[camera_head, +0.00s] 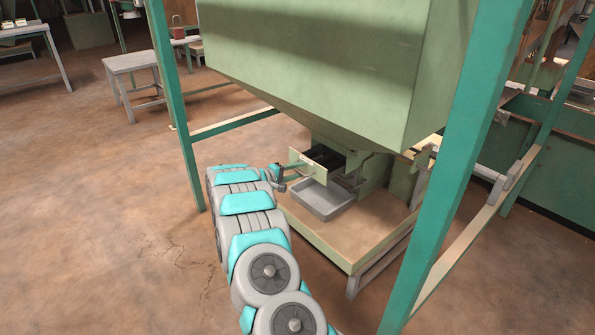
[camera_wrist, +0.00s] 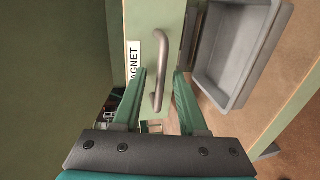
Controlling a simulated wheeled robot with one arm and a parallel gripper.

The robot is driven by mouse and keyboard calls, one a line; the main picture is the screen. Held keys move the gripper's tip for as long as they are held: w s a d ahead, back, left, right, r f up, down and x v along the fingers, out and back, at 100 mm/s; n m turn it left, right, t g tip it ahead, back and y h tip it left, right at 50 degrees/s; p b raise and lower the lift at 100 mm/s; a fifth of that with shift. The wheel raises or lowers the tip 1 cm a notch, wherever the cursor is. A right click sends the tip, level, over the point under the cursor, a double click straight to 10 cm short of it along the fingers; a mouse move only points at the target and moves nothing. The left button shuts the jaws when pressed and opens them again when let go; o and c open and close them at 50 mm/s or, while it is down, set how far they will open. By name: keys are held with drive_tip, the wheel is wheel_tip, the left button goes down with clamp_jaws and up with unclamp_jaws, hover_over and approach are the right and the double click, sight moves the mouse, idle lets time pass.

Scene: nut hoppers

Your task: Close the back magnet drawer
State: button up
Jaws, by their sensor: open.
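The magnet drawer (camera_head: 304,166) sticks out from the bottom of the green hopper in the head view, with a dark gap behind its pale green front. In the wrist view its front (camera_wrist: 146,20) bears a white label with "MAGNET" partly readable, and a grey bar handle (camera_wrist: 161,62). My gripper (camera_head: 282,176) is at the drawer front, reaching in from the left in the head view. In the wrist view my gripper (camera_wrist: 160,73) is open, with one green finger on each side of the handle. I cannot tell whether either finger touches it.
A grey tray (camera_head: 322,198) sits on the base platform (camera_head: 362,229) below the drawer; it also shows beside the drawer in the wrist view (camera_wrist: 234,50). Green frame posts (camera_head: 178,110) stand around the hopper (camera_head: 310,60).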

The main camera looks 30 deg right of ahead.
drive_tip(key=shift+c, duration=0.2)
clamp_jaws()
drive_tip(key=shift+d, duration=0.1)
idle(1.2)
